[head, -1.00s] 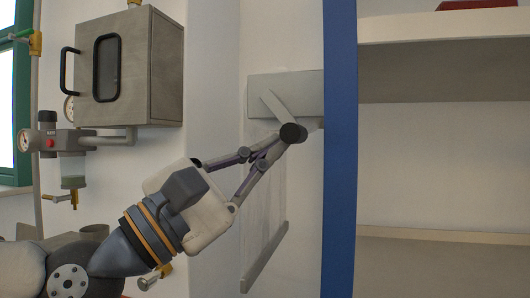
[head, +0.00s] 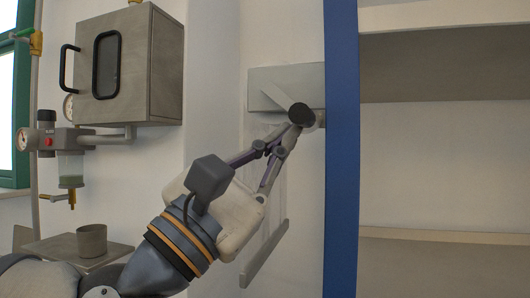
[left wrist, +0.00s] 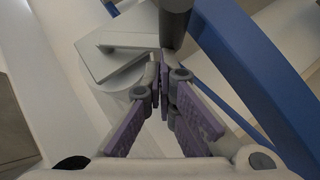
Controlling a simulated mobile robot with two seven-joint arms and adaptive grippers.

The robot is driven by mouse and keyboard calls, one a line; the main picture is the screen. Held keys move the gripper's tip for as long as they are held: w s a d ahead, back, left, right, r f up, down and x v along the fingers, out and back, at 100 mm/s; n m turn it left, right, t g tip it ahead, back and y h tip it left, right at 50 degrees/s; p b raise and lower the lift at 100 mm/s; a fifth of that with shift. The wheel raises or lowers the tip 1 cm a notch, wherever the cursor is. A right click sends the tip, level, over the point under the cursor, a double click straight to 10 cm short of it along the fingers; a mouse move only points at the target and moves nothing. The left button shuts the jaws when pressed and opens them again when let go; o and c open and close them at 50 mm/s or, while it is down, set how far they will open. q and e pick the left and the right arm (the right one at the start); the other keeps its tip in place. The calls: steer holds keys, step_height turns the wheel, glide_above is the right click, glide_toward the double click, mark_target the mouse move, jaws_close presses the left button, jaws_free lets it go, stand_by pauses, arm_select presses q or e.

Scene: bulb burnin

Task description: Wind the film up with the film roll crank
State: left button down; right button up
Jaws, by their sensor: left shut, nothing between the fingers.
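The film roll's grey housing (head: 284,78) is fixed on the wall beside a blue post. Its crank arm (head: 275,95) slants down to the right to a dark round knob (head: 301,114). In the left wrist view the crank's dark grip (left wrist: 174,22) is at the top, with a grey plate (left wrist: 100,62) to its left. A thin pale film hangs below the housing, with a slanted grey bar (head: 264,254) at its lower end. My left gripper (head: 292,130) is shut and empty, its fingertips right at the knob. I cannot tell whether they touch it. My right gripper is out of view.
The blue post (head: 341,150) stands just right of the crank. Shelves (head: 440,235) are beyond it. A grey cabinet (head: 130,65), a gauge assembly (head: 65,140) and a cup (head: 92,240) on a small shelf are at the left.

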arm_select(q)
steer(key=n+t+y, duration=0.1)
steer(key=n, duration=0.1)
steer(key=d+r+n+t+y+b, duration=0.1)
steer(key=n+t, duration=0.1)
steer(key=d+n+t+y, duration=0.1)
steer(key=n, duration=0.1)
steer(key=shift+s+d+r, duration=0.2)
steer(key=shift+s, duration=0.2)
steer(key=shift+d+r, duration=0.1)
